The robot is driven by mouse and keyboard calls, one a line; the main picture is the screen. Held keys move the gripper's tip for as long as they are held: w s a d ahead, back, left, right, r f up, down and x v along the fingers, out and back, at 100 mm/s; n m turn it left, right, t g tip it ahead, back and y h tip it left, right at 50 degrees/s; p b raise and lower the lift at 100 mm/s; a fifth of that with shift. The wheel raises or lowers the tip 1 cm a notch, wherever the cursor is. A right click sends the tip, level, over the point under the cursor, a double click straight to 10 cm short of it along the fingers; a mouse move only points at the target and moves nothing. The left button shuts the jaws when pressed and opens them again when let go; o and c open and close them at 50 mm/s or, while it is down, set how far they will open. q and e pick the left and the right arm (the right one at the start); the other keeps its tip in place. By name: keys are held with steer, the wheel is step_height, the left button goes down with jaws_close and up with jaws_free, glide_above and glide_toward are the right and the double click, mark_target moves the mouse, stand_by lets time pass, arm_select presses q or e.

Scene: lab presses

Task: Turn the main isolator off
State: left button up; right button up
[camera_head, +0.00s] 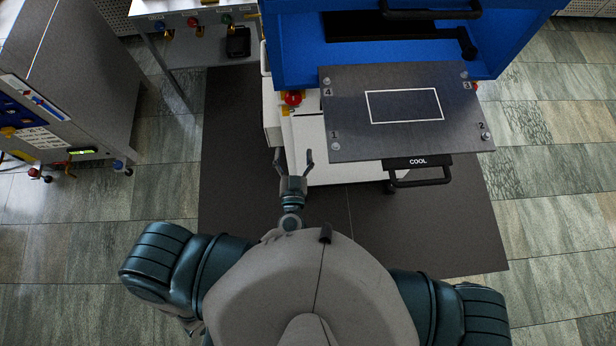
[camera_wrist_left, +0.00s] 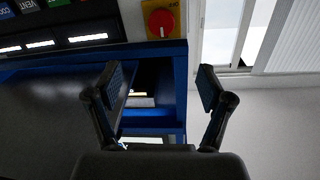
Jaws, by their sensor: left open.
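A red rotary knob on a yellow plate, which looks like the main isolator (camera_wrist_left: 161,20), shows at the top of the left wrist view. My left gripper (camera_head: 295,160) is open and empty in the head view, in front of the white cabinet. Its two fingers also show in the left wrist view (camera_wrist_left: 160,88), below the knob in the picture and apart from it. My right gripper is out of sight.
The blue press (camera_head: 300,50) stands ahead, with a dark metal plate (camera_head: 345,130) jutting out to the right of my left gripper. A red knob-like part (camera_head: 292,98) sits by the white cabinet (camera_head: 310,145). A grey machine (camera_head: 85,75) stands at left; floor between is clear.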

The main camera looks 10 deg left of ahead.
arm_select(q)
steer(key=d+f+m+g+h+b, duration=0.1)
steer(key=f+m+h+b, duration=0.1)
steer(key=f, duration=0.8)
steer(key=s+d+f+m+g+h+b, duration=0.1)
steer(key=d+f+m+g+h+b, duration=0.1)
steer(key=f, duration=0.8)
steer(key=d+f+m+g+h+b, duration=0.1)
steer(key=f+h, duration=0.4)
steer(key=f, duration=0.5)
steer(key=shift+s+d+f+m+g+b, duration=0.35)
steer(key=shift+m+b, duration=0.25)
steer(key=shift+b, duration=0.65)
steer(key=shift+a, duration=0.1)
